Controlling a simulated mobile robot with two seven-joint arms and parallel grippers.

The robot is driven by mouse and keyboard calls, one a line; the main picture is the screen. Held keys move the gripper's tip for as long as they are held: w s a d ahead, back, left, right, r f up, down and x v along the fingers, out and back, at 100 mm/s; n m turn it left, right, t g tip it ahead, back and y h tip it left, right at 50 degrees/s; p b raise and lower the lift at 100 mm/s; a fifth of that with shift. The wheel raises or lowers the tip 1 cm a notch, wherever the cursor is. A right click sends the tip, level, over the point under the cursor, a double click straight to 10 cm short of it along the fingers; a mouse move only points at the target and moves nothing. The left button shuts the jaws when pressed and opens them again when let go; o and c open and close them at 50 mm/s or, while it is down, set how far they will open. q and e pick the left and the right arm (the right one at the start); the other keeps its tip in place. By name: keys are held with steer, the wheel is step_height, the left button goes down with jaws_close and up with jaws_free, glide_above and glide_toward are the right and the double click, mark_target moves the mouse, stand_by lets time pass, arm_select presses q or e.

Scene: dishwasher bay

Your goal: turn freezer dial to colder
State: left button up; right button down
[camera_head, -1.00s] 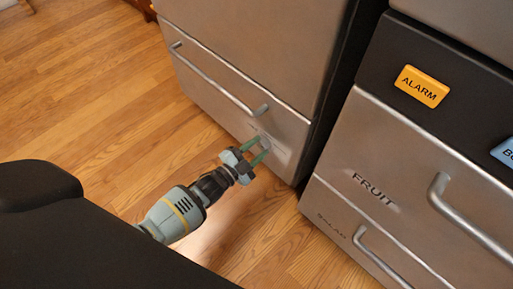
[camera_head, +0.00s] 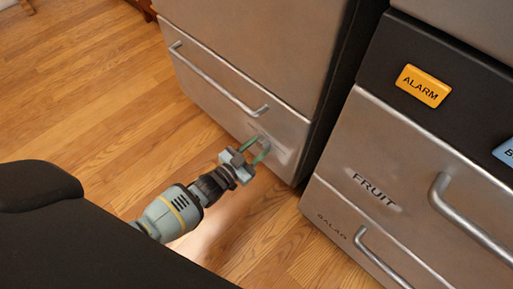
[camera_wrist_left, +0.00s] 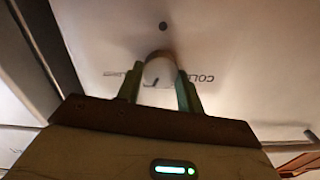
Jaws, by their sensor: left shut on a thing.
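The freezer dial (camera_wrist_left: 160,70) is a pale round knob on the lower front panel (camera_head: 283,125) of the left steel unit. My left gripper (camera_head: 258,149) is at this panel, near its lower right corner. In the left wrist view its two green fingers (camera_wrist_left: 160,82) are on either side of the dial and shut on it. Lettering beginning "COL" (camera_wrist_left: 201,77) shows right of the dial. Lettering to its left is partly hidden by a finger. A small dark dot (camera_wrist_left: 163,27) sits on the panel above the dial. My right gripper is not in view.
A long bar handle (camera_head: 215,80) runs across the panel above and left of my gripper. The right unit has an orange ALARM button (camera_head: 422,86), a blue button, and FRUIT (camera_head: 377,189) and SALAD drawers with handles. The wood floor (camera_head: 110,120) at left is clear.

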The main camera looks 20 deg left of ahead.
arm_select(q)
steer(key=n, duration=0.2)
steer(key=shift+n, duration=1.3)
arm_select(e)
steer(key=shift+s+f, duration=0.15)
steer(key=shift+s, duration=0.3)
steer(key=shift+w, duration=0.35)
arm_select(q)
steer(key=o, duration=1)
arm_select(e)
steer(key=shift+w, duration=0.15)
arm_select(q)
steer(key=p+v, duration=0.2)
steer(key=v, duration=0.6)
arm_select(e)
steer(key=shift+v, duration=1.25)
